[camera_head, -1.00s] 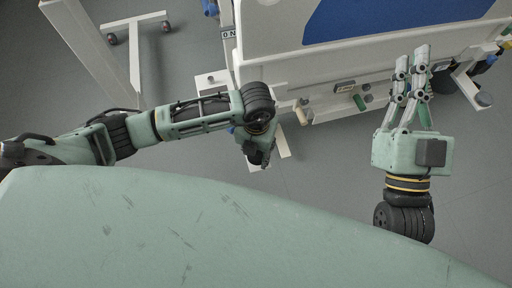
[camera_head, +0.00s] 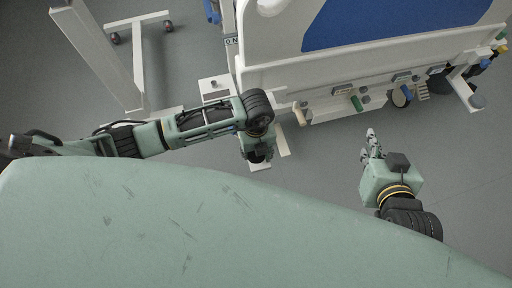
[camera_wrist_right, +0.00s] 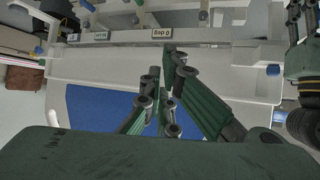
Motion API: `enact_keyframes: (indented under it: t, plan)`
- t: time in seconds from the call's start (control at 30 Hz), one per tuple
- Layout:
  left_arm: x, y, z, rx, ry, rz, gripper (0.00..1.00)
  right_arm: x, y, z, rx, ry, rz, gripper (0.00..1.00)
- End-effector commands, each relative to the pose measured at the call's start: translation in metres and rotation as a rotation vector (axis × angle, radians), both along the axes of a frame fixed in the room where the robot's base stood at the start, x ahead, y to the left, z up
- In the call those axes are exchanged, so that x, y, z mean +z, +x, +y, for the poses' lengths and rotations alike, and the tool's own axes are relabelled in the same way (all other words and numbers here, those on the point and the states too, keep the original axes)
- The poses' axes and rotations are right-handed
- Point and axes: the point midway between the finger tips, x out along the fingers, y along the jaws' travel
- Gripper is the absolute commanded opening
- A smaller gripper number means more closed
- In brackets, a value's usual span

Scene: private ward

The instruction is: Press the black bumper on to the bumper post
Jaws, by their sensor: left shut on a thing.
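My left gripper (camera_head: 258,156) points down in the head view beside the left end of the bed frame (camera_head: 270,78). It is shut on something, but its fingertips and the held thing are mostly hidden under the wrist. I cannot make out the black bumper clearly. The bumper post is not clearly visible, perhaps covered by the gripper. My right gripper (camera_head: 372,143) is in the air below the bed's edge, apart from it. Its fingers also show in the right wrist view (camera_wrist_right: 163,62), seemingly empty, with their opening unclear.
A white wheeled stand (camera_head: 133,62) is at the upper left. Clear floor (camera_head: 320,165) lies between my grippers.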

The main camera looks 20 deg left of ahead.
Motion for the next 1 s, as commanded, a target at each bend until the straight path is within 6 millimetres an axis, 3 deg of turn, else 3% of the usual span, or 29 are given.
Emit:
enact_keyframes:
  t: [0.27, 0.43, 0.57, 1.0]
  plan:
    - [0.002, -0.001, -0.003, 0.080, -0.005, 0.001, 0.10, -0.023, -0.024, -0.010, -0.012, -0.036, 0.156, 0.00]
    - [0.002, -0.002, -0.003, 0.185, -0.005, 0.002, 0.10, -0.046, -0.061, -0.023, -0.026, -0.078, 0.350, 0.00]
    - [0.002, -0.002, -0.004, 0.234, -0.006, 0.001, 0.10, -0.057, -0.080, -0.029, -0.033, -0.098, 0.440, 0.00]
    - [0.000, -0.002, -0.004, 0.240, -0.005, 0.000, 0.10, -0.059, -0.083, -0.030, -0.035, -0.100, 0.454, 0.00]
